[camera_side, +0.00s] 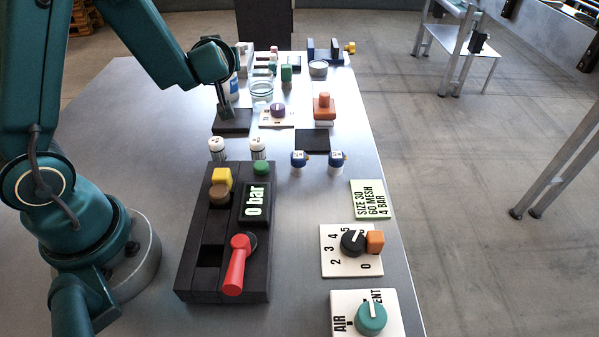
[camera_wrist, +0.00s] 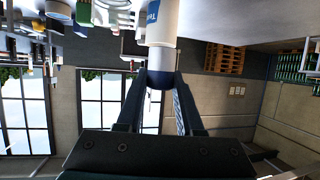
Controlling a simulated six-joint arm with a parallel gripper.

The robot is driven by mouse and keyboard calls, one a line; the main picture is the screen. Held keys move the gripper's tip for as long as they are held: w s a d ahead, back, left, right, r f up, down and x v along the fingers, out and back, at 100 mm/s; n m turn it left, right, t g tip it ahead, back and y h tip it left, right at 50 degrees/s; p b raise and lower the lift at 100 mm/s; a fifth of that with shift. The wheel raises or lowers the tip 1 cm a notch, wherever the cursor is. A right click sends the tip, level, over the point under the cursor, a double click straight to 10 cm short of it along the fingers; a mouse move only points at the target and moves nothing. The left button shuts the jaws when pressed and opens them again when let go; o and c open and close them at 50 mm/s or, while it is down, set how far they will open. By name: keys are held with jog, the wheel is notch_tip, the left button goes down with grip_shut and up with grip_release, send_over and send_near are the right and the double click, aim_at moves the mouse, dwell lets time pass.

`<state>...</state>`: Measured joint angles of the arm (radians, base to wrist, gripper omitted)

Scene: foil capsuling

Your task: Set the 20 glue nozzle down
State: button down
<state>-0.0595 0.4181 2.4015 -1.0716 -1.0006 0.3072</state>
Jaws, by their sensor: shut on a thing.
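My gripper (camera_side: 225,112) points down at the far left of the table, just over a dark block (camera_side: 231,125); I cannot tell whether anything touches it. In the wrist view my gripper (camera_wrist: 161,78) is shut on a dark blue, rounded piece, the glue nozzle (camera_wrist: 159,80). No number is readable on it, and the fingers hide its sides. In the side view the held nozzle is too small to make out.
A white-and-blue bottle (camera_side: 233,88) and a glass jar (camera_side: 261,90) stand close by. A purple-knob panel (camera_side: 268,121) lies to the right. Two white canisters (camera_side: 217,148) stand nearer, behind the black control box (camera_side: 192,265). A dark pad (camera_side: 312,141) lies bare.

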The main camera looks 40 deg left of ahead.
jog(key=w+d+m+t+h, duration=0.3)
jog(key=d+m+t+h, duration=0.15)
jog(key=d, duration=0.35)
send_over(312, 139)
jog(key=shift+g+y, duration=0.25)
jog(key=shift+y, duration=0.2)
notch_tip(312, 139, down, 7)
jog(key=shift+s+r, duration=0.1)
jog(key=shift+r, duration=0.1)
jog(key=shift+d+f, duration=0.1)
jog(key=shift+f, duration=1.95)
jog(key=shift+f, duration=0.15)
jog(key=c, duration=0.5)
grip_release()
jog(key=shift+c, duration=0.2)
